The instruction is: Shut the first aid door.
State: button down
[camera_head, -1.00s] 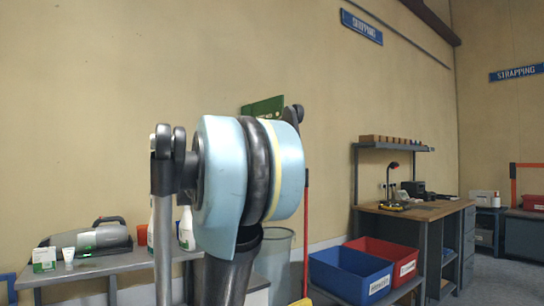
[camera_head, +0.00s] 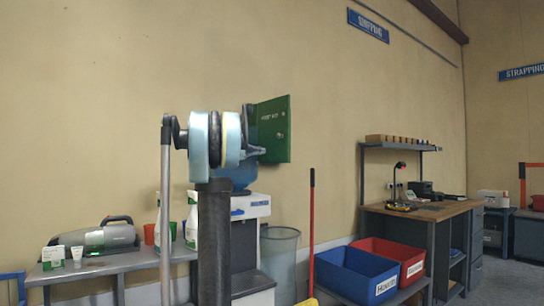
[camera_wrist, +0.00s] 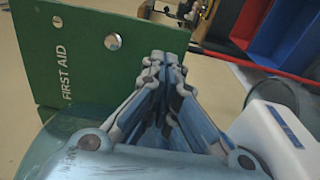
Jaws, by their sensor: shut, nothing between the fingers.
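The first aid door (camera_head: 273,130) is a green panel on the back wall, right of my arm in the head view. Its right edge looks nearer to me, so it stands out at an angle from the wall; its hinge and the box are hidden. In the wrist view the door (camera_wrist: 75,45) shows white FIRST AID lettering, a round knob and a small rivet.
A white water dispenser (camera_head: 250,206) stands below the door. A grey bin (camera_head: 279,258) and a red pole (camera_head: 312,230) are to its right. A blue crate (camera_head: 352,276) and red crate (camera_head: 392,259) sit farther right. A left bench holds a vacuum (camera_head: 108,238) and bottles.

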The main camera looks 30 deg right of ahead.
aim_at(285, 152)
jog(key=d, duration=0.4)
jog(key=w+d, duration=0.1)
jog(key=d, duration=0.4)
jog(key=w+d, duration=0.1)
jog(key=d, duration=0.3)
jog(key=shift+d, duration=0.35)
jog(key=shift+w, duration=0.1)
